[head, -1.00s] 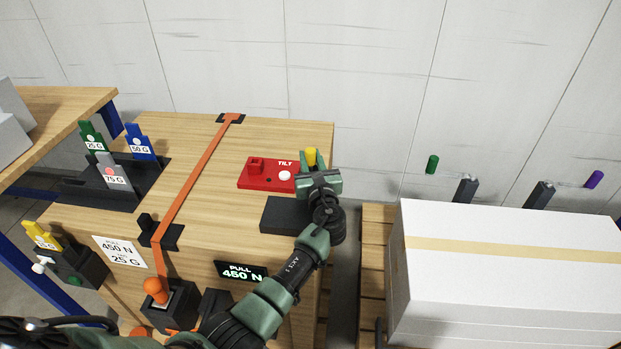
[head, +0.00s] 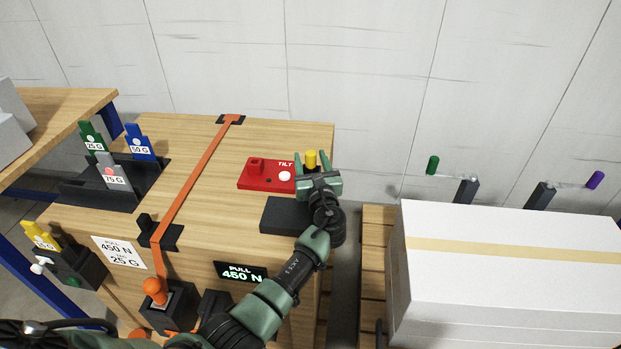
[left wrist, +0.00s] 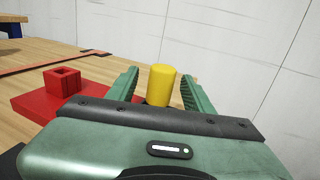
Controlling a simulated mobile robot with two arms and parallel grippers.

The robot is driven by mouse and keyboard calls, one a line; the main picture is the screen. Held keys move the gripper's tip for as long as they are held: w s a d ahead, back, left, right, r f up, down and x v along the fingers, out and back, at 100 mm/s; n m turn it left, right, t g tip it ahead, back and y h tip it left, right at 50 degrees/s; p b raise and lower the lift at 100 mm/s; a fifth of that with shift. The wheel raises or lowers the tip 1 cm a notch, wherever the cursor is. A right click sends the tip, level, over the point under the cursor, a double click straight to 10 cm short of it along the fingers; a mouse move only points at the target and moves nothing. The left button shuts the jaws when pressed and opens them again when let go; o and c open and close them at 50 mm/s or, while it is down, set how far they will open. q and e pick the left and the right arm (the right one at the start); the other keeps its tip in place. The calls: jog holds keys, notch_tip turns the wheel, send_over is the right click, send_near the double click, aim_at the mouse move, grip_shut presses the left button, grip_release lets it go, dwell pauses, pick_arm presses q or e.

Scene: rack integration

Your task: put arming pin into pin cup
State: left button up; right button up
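The arming pin appears to be the yellow cylinder (head: 311,159), upright near the right end of the red TILT plate (head: 262,186). It also shows in the left wrist view (left wrist: 161,85). My left gripper (head: 320,162) is open, with its fingers on either side of the pin. In the left wrist view (left wrist: 158,90) I see a gap left of the pin; the right finger is close to it, and contact is unclear. The pin's lower end is hidden. A red square hollow block (head: 256,166), perhaps the pin cup, stands on the plate's left. My right gripper is out of view.
A white button (head: 285,175) is on the plate. A black block (head: 285,215) lies in front of it. An orange strap (head: 190,190) crosses the wooden bench (head: 205,155). Labelled weights stand at left; a white carton (head: 510,225) stands at right.

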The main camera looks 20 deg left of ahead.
pick_arm(q)
jog(key=shift+s+d+f, duration=0.1)
jog(key=shift+s+f, duration=0.1)
jog(key=shift+f, duration=0.55)
jog(key=shift+s+d, duration=0.15)
jog(key=shift+s, duration=0.05)
jog(key=v, duration=0.7)
jog(key=shift+d+r, duration=0.1)
jog(key=shift+r, duration=0.3)
jog(key=shift+r, duration=0.3)
